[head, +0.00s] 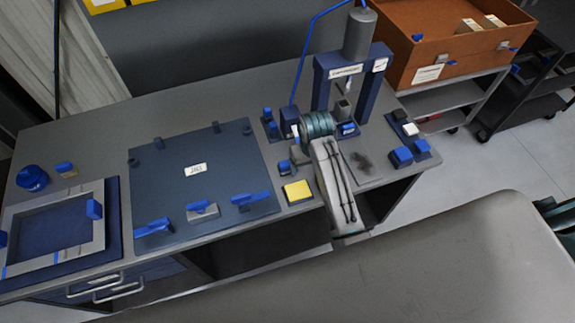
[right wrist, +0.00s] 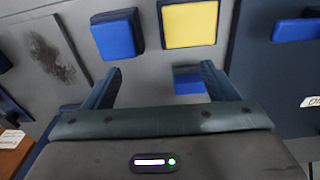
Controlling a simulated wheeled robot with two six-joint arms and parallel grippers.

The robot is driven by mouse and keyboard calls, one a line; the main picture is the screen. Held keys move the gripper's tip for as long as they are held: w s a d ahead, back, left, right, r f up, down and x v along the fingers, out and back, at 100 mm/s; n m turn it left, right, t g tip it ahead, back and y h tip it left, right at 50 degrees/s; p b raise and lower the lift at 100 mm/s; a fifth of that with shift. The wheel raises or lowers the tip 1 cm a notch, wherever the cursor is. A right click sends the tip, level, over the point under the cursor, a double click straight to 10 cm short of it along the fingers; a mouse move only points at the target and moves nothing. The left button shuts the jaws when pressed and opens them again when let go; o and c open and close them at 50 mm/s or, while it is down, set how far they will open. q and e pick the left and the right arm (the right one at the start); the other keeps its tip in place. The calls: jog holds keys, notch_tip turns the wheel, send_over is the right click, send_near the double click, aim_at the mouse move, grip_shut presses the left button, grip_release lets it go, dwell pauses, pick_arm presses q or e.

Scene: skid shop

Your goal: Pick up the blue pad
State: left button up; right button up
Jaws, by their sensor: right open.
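The blue pad (right wrist: 117,36) is a square block lying flat on the grey bench, left of a yellow pad (right wrist: 190,22) in the right wrist view. In the head view my right forearm hides the blue pad, while the yellow pad (head: 297,191) shows beside the arm. My right gripper (right wrist: 162,70) is open and empty, its fingers apart and short of the blue pad in the wrist view. In the head view the gripper (head: 303,156) is over the bench in front of the press. My left gripper is not in view.
A small blue block (right wrist: 188,80) shows between the fingers. The navy press (head: 345,70) stands behind the gripper. A dark board (head: 195,180) with blue clamps lies left. Blue blocks (head: 401,157) sit at the bench's right end. Bare bench lies behind the board.

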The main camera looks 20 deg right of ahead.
send_near(287, 162)
jog(key=shift+w+d+g, duration=0.1)
jog(key=shift+d+g, duration=0.1)
jog(key=shift+g, duration=0.2)
jog(key=shift+w+a+f, duration=0.1)
jog(key=shift+w, duration=0.05)
notch_tip(287, 162, down, 5)
jog(key=shift+f+p, duration=0.1)
jog(key=shift+p, duration=0.7)
notch_tip(287, 162, down, 4)
jog(key=shift+f+p, duration=0.2)
jog(key=shift+p, duration=1)
jog(key=shift+f, duration=0.4)
jog(key=c, duration=1.1)
